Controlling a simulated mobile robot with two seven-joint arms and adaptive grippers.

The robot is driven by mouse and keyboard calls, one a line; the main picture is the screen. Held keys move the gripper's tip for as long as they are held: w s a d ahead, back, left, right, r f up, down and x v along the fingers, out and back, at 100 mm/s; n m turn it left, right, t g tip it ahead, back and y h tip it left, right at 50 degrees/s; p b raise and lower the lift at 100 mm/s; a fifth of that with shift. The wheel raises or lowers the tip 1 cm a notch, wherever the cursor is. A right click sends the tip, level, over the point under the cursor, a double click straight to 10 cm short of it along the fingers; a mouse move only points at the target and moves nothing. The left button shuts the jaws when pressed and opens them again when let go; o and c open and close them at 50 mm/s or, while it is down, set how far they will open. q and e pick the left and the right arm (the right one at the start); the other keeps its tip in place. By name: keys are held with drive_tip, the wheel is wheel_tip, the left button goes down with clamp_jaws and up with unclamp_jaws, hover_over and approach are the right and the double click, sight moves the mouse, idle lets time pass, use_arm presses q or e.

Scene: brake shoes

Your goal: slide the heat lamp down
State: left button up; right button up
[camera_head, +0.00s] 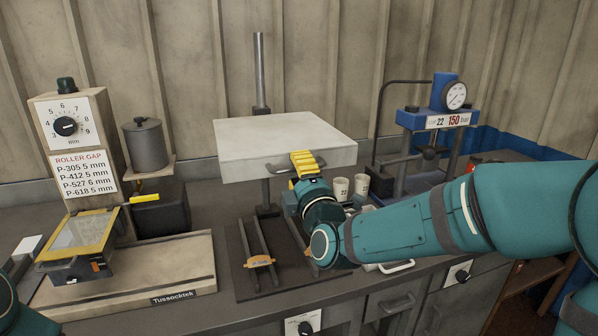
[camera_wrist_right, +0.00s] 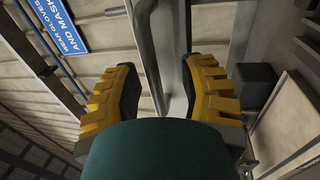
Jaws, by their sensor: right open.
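The heat lamp is a pale, flat square box (camera_head: 275,132) on an upright metal post (camera_head: 260,75), raised well above the bench. A grey handle (camera_head: 283,167) runs along its front edge. My right gripper (camera_head: 303,165) is at the right part of this handle, its yellow fingers against the lamp's front in the head view. In the right wrist view my right gripper (camera_wrist_right: 163,85) is open, with the handle bar (camera_wrist_right: 149,50) passing between its fingers. I cannot tell whether a finger touches it. My left gripper is not in view.
Below the lamp is a dark base with rails (camera_head: 246,250) and a small orange-brown piece (camera_head: 260,262). White cups (camera_head: 341,188) stand behind my right wrist. A blue gauge press (camera_head: 440,110) is at right. The roller-gap machine (camera_head: 75,150) and yellow-topped box (camera_head: 78,235) are at left.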

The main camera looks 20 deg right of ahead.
drive_tip(key=s+f, duration=0.1)
drive_tip(key=s, duration=0.6)
drive_tip(key=shift+s+d+f, duration=0.15)
drive_tip(key=shift+f, duration=0.1)
drive_tip(key=a+f+m+g+y, duration=0.3)
drive_tip(key=f+m+g, duration=0.6)
drive_tip(key=f, duration=1.9)
drive_tip(key=s+a+f+m+g, duration=0.2)
drive_tip(key=s+f+m+g, duration=0.2)
drive_tip(key=s+f, duration=0.4)
drive_tip(key=s+a+f+m+g, duration=0.2)
drive_tip(key=s+f+m+g, duration=0.3)
drive_tip(key=f, duration=0.6)
drive_tip(key=s+m, duration=0.2)
drive_tip(key=s, duration=0.1)
drive_tip(key=shift+s+f, duration=0.15)
drive_tip(key=shift+f, duration=0.2)
drive_tip(key=shift+a, duration=0.1)
